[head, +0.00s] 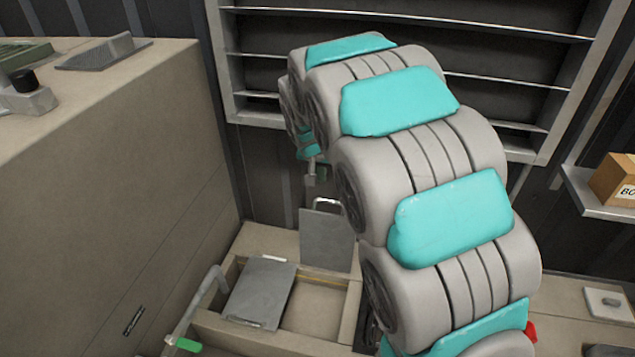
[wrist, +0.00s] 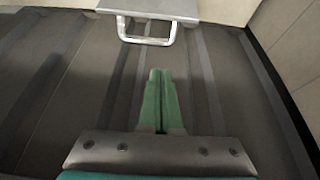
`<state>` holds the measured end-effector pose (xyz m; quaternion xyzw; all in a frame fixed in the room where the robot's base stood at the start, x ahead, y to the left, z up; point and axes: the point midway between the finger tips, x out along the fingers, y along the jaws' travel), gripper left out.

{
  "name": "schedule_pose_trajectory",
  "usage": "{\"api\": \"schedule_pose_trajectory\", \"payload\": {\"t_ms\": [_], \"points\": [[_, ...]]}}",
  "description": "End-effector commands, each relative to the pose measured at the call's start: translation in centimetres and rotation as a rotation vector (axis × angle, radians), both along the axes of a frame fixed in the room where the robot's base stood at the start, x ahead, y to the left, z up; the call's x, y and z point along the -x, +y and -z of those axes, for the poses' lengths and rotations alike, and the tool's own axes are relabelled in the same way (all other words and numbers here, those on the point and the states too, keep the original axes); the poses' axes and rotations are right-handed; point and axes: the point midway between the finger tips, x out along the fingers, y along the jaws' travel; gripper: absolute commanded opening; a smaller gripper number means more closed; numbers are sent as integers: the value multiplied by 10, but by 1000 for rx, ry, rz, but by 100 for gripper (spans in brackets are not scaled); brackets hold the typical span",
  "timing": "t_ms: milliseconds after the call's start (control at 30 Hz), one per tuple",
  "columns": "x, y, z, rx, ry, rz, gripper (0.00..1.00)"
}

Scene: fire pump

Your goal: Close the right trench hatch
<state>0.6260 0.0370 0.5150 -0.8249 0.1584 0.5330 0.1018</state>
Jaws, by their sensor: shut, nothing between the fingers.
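The right trench hatch (head: 327,240) is a grey panel standing upright at the back of the trench box, open, with a metal loop handle (head: 328,202) on its top edge. In the wrist view the handle (wrist: 148,36) and the panel's edge (wrist: 150,8) show at the top, beyond the fingertips. My gripper (head: 318,172) is above the handle and looks apart from it. Its green fingers (wrist: 160,78) are together and empty. A left hatch panel (head: 260,292) lies over the left part of the trench.
The trench rim (head: 350,310) surrounds an open bay to the right of the left panel. A bent pipe lever (head: 198,305) with a green grip stands at the left front. A large beige cabinet (head: 120,190) fills the left. A wall shelf (head: 600,200) holds a box at right.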

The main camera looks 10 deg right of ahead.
Motion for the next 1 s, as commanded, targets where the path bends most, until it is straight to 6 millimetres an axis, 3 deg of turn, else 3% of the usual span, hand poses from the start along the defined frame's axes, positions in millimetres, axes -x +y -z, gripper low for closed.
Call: {"api": "schedule_pose_trajectory", "payload": {"t_ms": [600,1000], "points": [[-32,-14,80,0,2,0,0],[-35,-15,86,0,1,-1,0]]}}
